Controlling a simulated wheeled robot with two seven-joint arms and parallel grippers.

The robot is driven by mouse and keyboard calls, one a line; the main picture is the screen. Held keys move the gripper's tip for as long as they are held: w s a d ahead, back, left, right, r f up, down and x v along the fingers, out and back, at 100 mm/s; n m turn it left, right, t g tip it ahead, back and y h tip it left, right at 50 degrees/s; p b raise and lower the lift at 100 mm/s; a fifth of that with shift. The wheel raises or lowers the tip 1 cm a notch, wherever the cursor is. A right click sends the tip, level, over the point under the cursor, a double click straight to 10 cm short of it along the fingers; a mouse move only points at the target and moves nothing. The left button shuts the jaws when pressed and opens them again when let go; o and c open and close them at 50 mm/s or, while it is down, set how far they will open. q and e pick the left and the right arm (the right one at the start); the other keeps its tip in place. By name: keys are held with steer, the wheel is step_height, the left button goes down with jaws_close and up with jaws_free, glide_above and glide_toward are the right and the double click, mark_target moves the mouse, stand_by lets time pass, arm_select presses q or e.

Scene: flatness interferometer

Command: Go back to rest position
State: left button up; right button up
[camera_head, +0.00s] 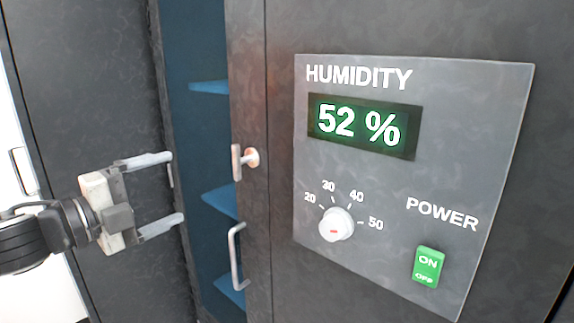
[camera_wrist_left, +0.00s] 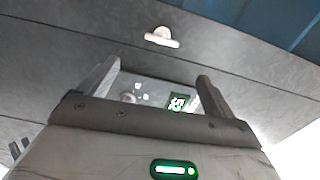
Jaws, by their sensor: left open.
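My left gripper (camera_head: 172,188) comes in from the left in the head view. Its two fingers are spread apart with nothing between them. It is left of the cabinet's narrow opening, in front of the dark panel, apart from the latch knob (camera_head: 251,158) and the handle (camera_head: 236,257). In the left wrist view the open fingers (camera_wrist_left: 158,75) show, with the knob (camera_wrist_left: 162,37) beyond them and the humidity panel (camera_wrist_left: 150,92) partly hidden behind the gripper body. My right gripper is not in view.
The dark cabinet stands partly open, with blue shelves (camera_head: 218,201) inside. The control panel (camera_head: 460,110) shows HUMIDITY 52 %, a white dial (camera_head: 337,225) and a green power switch (camera_head: 428,266). Another handle (camera_head: 22,171) is at the far left.

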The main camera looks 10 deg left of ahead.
arm_select(q)
steer(key=s+d+f+n+y, duration=0.25)
steer(key=f+n, duration=0.35)
steer(key=f, duration=0.6)
steer(key=s+d+f+n+y, duration=0.1)
steer(key=s+f+n+y, duration=0.15)
steer(key=f+n, duration=0.7)
steer(key=s+d+f+n+g, duration=0.2)
steer(key=s+d+f+n, duration=0.1)
steer(key=s+f, duration=0.4)
steer(key=s+d+f+n+g+y, duration=0.1)
steer(key=s+d+f+n+g, duration=0.2)
steer(key=s+d+f, duration=0.3)
step_height(320, 180, down, 6)
steer(key=shift+s+d+r+y, duration=0.2)
steer(key=shift+s+y, duration=0.1)
steer(key=shift+s, duration=0.15)
